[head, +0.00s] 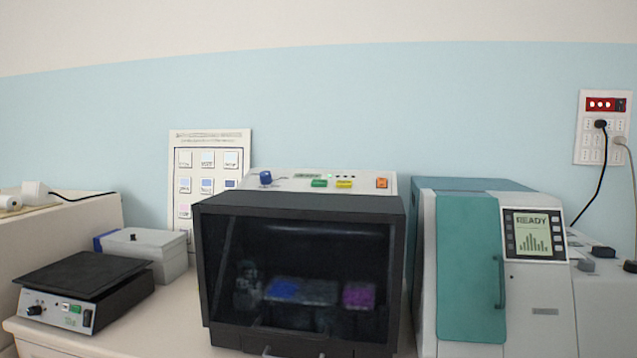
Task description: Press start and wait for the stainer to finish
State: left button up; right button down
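The stainer (299,201) looks like the dark-windowed box in the middle of the bench, though no readable name shows on it. Its window is shut, and blue and purple contents show dimly behind it. On its light top panel are a green button (319,183), a yellow button (344,184), an orange button (382,183), a blue knob (265,178) and small indicator lights, one lit green. The button labels are too small to read, so I cannot tell which is start. Neither of my grippers is in view.
A white and teal machine (468,265) with a screen reading "READY" stands close on the right. A black-topped plate device (85,275) and a grey box (148,253) stand on the left. A chart (210,140) leans at the wall. A wall outlet (603,150) has cables.

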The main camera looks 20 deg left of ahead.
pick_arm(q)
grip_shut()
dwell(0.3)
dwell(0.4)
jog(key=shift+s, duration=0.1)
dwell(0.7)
